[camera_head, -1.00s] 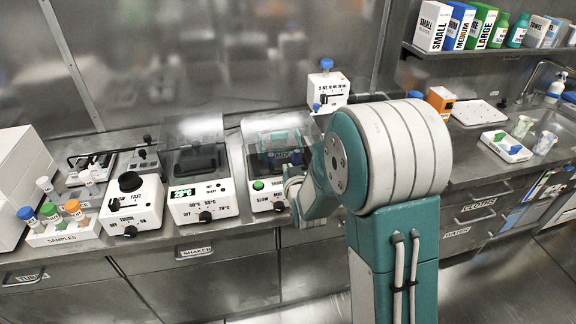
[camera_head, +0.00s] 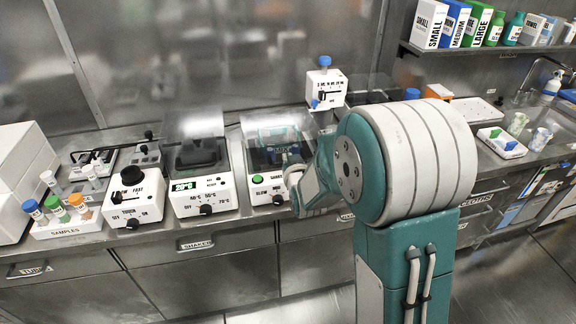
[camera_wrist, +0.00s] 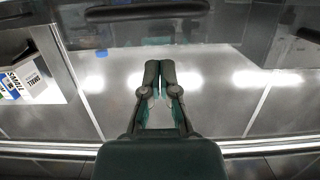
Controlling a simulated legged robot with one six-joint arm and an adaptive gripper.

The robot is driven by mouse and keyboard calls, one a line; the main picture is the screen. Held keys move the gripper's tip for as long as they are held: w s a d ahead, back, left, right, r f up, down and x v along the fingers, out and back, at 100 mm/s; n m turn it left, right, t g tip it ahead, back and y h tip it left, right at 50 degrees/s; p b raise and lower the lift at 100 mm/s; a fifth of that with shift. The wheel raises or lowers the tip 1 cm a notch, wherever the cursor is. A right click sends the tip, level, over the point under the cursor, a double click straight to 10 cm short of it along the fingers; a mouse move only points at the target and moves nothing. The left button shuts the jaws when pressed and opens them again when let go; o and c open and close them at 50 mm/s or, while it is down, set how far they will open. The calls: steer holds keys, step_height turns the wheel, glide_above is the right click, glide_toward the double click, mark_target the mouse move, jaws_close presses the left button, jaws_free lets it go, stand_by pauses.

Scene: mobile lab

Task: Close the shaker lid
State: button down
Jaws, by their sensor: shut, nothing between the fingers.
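The shaker (camera_head: 268,185) is a white bench unit with a green button and a dark knob, in the middle of the head view. Its clear lid (camera_head: 249,124) stands raised and tilted over it, with teal shapes showing in or through it. My gripper (camera_wrist: 160,66) is shut and empty in the wrist view, its two dark green fingers together. In the head view my wrist is at the shaker's front right, and the fingertips are hard to make out. A dark bar (camera_wrist: 147,12), perhaps a lid handle, lies beyond the fingertips; contact is not visible.
Left of the shaker stands a heating unit (camera_head: 203,197) with a green display and a raised clear lid. Further left are a knobbed unit (camera_head: 133,199) and a sample rack (camera_head: 67,226). A small white device (camera_head: 326,88) with a blue cap stands behind the shaker.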

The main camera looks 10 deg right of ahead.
steer(key=s+f, duration=0.5)
steer(key=s, duration=0.2)
steer(key=s+r+g, duration=0.4)
steer(key=s+r, duration=0.3)
steer(key=r, duration=0.2)
steer(key=s+r+g, duration=0.2)
steer(key=s+g, duration=0.1)
steer(key=s, duration=0.6)
steer(key=s+r+g, duration=0.2)
steer(key=s+r, duration=0.1)
steer(key=s, duration=0.7)
steer(key=shift+r+g, duration=0.3)
steer(key=shift+g, duration=0.1)
